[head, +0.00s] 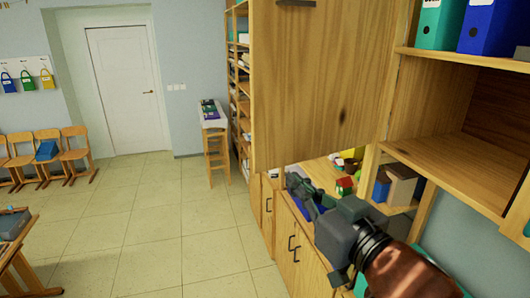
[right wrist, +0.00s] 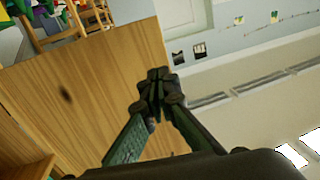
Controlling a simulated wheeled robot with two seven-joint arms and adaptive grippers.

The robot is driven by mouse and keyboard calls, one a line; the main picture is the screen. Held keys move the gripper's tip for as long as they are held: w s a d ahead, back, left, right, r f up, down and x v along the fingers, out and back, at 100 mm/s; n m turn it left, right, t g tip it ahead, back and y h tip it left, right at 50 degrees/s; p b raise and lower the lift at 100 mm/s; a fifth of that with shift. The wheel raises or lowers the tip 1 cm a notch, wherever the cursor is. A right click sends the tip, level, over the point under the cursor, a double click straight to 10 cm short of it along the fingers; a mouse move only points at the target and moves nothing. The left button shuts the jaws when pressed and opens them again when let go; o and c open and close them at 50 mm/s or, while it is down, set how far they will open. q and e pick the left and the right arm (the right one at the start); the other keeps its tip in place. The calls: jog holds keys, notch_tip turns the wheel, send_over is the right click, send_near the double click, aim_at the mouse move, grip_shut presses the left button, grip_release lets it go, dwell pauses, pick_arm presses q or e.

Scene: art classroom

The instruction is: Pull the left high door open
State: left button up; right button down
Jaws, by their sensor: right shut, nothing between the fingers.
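The left high door (head: 318,80) is a large wooden panel in the upper middle of the head view. It stands swung out from the cabinet, and a dark handle (head: 297,3) shows at the top edge of the picture. My right gripper (head: 292,180) is shut and empty, just below the door's lower edge in the head view. In the right wrist view the shut fingertips (right wrist: 155,82) overlap the edge of the wooden panel (right wrist: 85,95); I cannot tell whether they touch it. My left gripper is not in view.
Open shelves (head: 440,150) with binders (head: 490,27) are on the right. Below is a counter with small toys and lower cabinets with dark handles (head: 292,248). A wooden stool (head: 216,155) stands farther back. The tiled floor (head: 150,230) in the middle is clear.

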aim_at(260, 150)
jog(key=p+x, duration=0.6)
jog(key=x, duration=0.8)
jog(key=shift+d+f, duration=0.1)
